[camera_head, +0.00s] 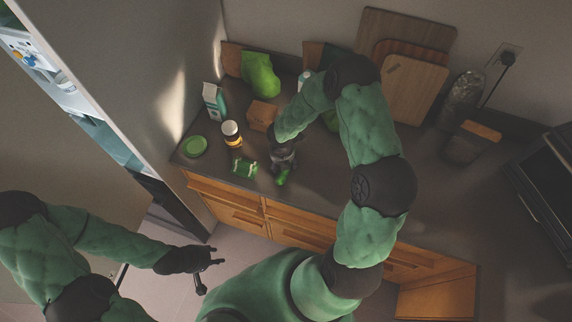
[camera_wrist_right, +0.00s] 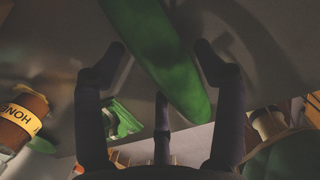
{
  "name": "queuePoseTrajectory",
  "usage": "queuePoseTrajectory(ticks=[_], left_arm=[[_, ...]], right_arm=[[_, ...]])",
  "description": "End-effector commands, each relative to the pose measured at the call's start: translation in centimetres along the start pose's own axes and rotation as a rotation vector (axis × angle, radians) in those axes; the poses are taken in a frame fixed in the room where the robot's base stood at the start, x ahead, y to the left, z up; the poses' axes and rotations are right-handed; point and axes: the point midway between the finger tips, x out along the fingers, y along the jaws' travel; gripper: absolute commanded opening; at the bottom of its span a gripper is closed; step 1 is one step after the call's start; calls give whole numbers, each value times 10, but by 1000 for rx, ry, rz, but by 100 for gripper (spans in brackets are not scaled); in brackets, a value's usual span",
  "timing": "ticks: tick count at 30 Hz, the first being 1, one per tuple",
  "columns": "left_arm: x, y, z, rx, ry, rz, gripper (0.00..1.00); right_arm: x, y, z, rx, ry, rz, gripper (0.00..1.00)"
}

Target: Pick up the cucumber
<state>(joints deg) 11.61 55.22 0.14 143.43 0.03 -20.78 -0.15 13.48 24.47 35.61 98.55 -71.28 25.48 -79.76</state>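The cucumber (camera_head: 282,178) is a green, elongated vegetable on the dark countertop close to its front edge; only its near end shows past my gripper in the head view. In the right wrist view the cucumber (camera_wrist_right: 166,55) runs diagonally between the fingers. My right gripper (camera_head: 282,164) is over the cucumber. In the wrist view the right gripper (camera_wrist_right: 162,50) is open, with a gap at the left finger and the right finger close to the cucumber. My left gripper (camera_head: 210,268) is open and empty, low in front of the drawers.
A green packet (camera_head: 244,167), a honey jar (camera_head: 231,133), a green round dish (camera_head: 194,146), a carton (camera_head: 214,103) and a brown box (camera_head: 261,116) stand left of the right gripper. Cutting boards (camera_head: 413,88) lean at the back wall. Wooden drawers (camera_head: 238,210) lie below the counter.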

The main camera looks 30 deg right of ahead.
Motion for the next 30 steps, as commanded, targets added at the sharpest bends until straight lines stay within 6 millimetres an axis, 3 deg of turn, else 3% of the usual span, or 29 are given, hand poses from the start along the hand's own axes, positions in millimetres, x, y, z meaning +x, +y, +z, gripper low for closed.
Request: queuePoseTrajectory(ticks=[1,4,20,25,30], left_arm=[[0,0,0,0,0,0,40],[0,0,0,0,0,0,40],[-2,1,0,0,0,0,40],[-7,3,0,0,0,0,40],[-9,3,0,0,0,0,40]], right_arm=[[0,0,0,0,0,0,45],[0,0,0,0,0,0,17],[-10,0,3,1,-3,1,16],[-34,1,6,2,-4,3,16],[-67,16,-12,-5,-4,4,16]])
